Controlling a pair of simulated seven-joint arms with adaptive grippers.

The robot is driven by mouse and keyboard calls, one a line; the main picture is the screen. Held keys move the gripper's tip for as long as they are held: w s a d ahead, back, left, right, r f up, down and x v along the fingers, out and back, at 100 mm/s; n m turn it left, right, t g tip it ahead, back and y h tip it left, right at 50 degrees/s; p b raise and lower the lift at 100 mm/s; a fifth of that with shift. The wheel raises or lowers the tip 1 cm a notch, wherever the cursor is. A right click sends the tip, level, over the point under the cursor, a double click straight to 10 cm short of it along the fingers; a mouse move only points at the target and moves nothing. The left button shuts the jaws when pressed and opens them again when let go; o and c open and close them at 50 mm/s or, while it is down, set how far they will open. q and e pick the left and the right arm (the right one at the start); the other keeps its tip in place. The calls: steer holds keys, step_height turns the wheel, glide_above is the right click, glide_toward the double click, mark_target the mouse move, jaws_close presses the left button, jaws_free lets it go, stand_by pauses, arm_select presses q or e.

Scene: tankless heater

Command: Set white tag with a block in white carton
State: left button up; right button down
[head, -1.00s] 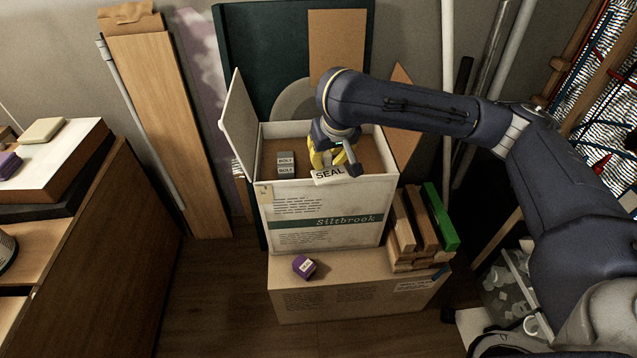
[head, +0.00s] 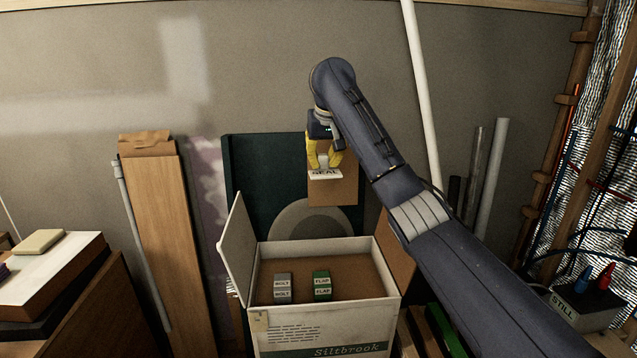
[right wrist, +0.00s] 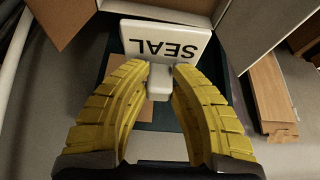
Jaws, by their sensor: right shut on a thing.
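The white tag (head: 325,174) reads SEAL and hangs from my right gripper (head: 324,160), high above the white carton (head: 330,331). In the right wrist view the tag (right wrist: 166,42) has a small white block (right wrist: 159,82) at its edge. The yellow fingers of my right gripper (right wrist: 160,72) are shut on that block. The carton is open, its flap (head: 238,245) raised at the left. Inside it stand a grey block (head: 282,281) marked BOLT and a green block (head: 322,280) marked FLAP, with bare floor around them. My left gripper is not in view.
A dark green panel (head: 250,190) and a tall wooden board (head: 155,230) lean on the wall behind. Wood pieces (head: 420,335) lie at the carton's right, under my right arm. A grey box (head: 583,308) marked STILL stands at far right.

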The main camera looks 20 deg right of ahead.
steer(key=w+d+f, duration=0.2)
glide_above(342, 277)
steer(key=s, duration=0.1)
step_height(342, 277, down, 24)
steer(key=shift+s+a+f+m, duration=0.15)
steer(key=shift+f+m, duration=0.05)
steer(key=shift+m, duration=0.2)
steer(key=shift+s+f, duration=0.1)
steer(key=shift+f, duration=6.7)
steer(key=shift+f, duration=0.55)
steer(key=c, duration=1.1)
jaws_free()
